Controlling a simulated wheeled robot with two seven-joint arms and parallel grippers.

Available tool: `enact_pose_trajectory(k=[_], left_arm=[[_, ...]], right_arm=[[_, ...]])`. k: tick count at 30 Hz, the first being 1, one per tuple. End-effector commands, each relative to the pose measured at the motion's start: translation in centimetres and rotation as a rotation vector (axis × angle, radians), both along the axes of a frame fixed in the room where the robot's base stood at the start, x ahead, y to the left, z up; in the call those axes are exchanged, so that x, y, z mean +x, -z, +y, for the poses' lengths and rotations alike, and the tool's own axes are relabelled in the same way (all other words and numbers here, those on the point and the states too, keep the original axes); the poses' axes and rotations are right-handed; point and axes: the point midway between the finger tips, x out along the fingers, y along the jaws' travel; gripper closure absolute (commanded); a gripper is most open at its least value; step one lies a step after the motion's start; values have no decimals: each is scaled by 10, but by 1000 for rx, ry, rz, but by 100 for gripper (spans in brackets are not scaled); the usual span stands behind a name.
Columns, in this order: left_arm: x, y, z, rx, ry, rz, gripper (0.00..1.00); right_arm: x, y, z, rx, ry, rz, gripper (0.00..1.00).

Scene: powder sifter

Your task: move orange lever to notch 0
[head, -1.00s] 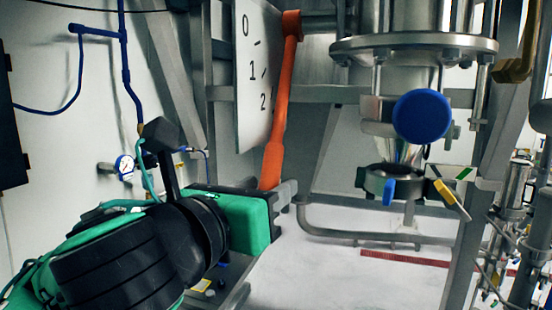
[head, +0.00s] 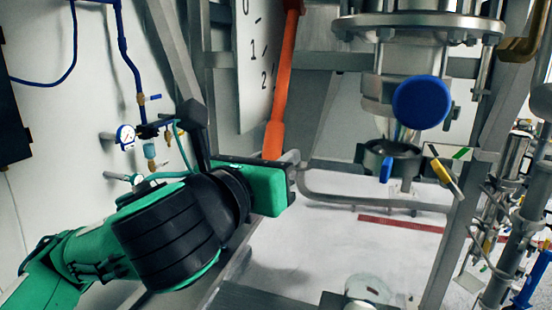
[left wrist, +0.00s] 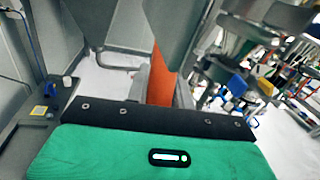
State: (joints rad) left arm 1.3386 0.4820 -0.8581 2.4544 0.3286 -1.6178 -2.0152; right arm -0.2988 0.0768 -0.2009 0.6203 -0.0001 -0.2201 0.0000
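The orange lever (head: 281,85) hangs down in front of a white dial plate (head: 252,70) marked 0, 1 and 2. The lever leans slightly, and its lower end lies below and right of the 2. My left gripper (head: 293,168) is at the lever's lower end. Its green body hides the lever's tip in the head view. In the left wrist view the lever (left wrist: 162,75) stands just beyond the gripper's black front edge. The fingers are mostly hidden, so I cannot tell whether they are open or touching the lever. My right gripper is out of view.
A steel hopper with a blue round knob (head: 421,103) and a valve with a blue handle (head: 386,168) stand to the right. A grey bent pipe (head: 370,200) runs behind the gripper. A gauge (head: 126,134) and blue piping are on the left wall.

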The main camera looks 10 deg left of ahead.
Motion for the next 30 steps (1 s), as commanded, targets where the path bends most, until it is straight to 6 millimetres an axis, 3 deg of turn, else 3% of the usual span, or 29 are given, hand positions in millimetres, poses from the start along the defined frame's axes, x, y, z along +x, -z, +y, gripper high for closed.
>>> enact_pose_trajectory(k=[8,21,30], left_arm=[[-6,-7,1,1,1,27,100],[-44,-30,9,37,-1,213,100],[-50,-33,11,43,-2,242,100]], right_arm=[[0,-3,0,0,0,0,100],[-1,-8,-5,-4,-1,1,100],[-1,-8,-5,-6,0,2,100]])
